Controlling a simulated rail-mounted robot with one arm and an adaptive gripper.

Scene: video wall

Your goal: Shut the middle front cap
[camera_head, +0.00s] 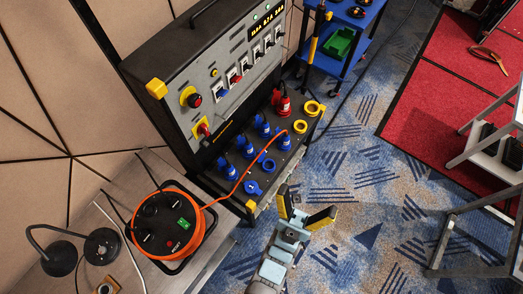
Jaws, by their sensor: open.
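The power distribution box (222,80) has a sloped lower shelf with rows of round sockets. Along its front edge sit a blue cap (253,188), a second blue cap (267,164), a blue plug or socket (284,141) and yellow rings (313,107). The two blue caps appear flipped open, though they are small in the picture. Which one is the middle front cap I cannot tell for certain. My gripper (307,203) is open and empty, in front of and to the right of the shelf's front edge, apart from the caps.
An orange cable reel (168,228) stands on a grey table at lower left, its orange cable running to the front sockets. A blue cart (345,40) stands behind at upper right. Patterned carpet (370,190) right of my gripper is clear.

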